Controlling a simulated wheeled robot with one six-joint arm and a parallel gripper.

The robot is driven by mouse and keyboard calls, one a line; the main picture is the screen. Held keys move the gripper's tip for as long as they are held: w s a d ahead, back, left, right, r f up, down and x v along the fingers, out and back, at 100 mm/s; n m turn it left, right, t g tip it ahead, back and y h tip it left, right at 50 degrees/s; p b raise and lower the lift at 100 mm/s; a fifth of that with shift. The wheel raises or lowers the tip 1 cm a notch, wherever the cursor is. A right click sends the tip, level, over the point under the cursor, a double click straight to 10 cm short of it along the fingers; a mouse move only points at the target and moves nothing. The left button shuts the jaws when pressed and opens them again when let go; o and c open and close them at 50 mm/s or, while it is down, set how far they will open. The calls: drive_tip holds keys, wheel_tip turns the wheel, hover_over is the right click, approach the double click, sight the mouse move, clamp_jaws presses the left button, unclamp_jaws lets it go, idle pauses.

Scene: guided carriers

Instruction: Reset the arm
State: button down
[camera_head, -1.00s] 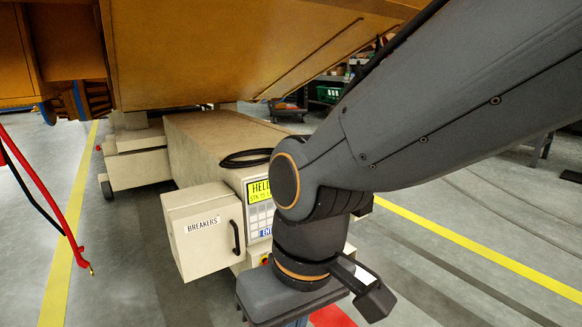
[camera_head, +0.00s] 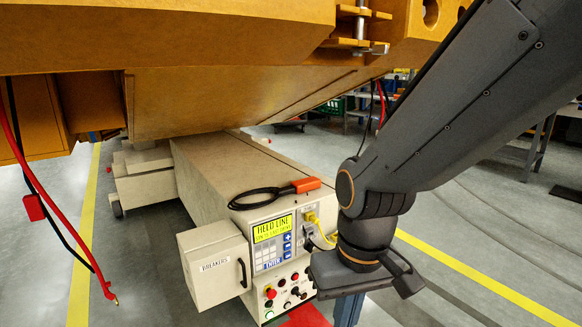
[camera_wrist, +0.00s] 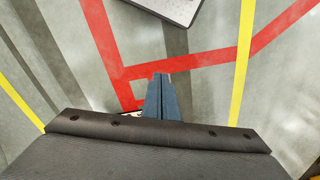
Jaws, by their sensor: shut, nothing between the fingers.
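My arm comes in from the upper right of the head view, and its wrist hangs in front of the right side of the beige carrier (camera_head: 205,165). My gripper points down; its blue-grey fingers (camera_wrist: 158,97) show in the wrist view, closed together with nothing between them. Below them are grey floor and red floor tape (camera_wrist: 190,66). In the head view the fingers run off the bottom edge. The carrier's control panel (camera_head: 275,245) has a lit yellow display, keys and several buttons. A yellow plug (camera_head: 312,218) sits at the panel's right.
A large orange-yellow structure (camera_head: 230,40) overhangs the carrier. A breakers box (camera_head: 213,265) with a black handle juts out at front left. A red cable (camera_head: 55,215) hangs at left. A black cable loop with an orange end (camera_head: 300,186) lies on top. Open floor lies to the right.

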drive_tip(key=s+d+r+m+p, duration=0.2)
drive_tip(key=d+r+m+p, duration=0.1)
drive_tip(key=d+r+p, duration=0.7)
wheel_tip(320, 180, up, 4)
drive_tip(key=p, duration=0.6)
drive_tip(key=shift+s+d+f+h, duration=0.2)
drive_tip(key=shift+d+f+h, duration=0.05)
drive_tip(key=shift+d+h, duration=0.15)
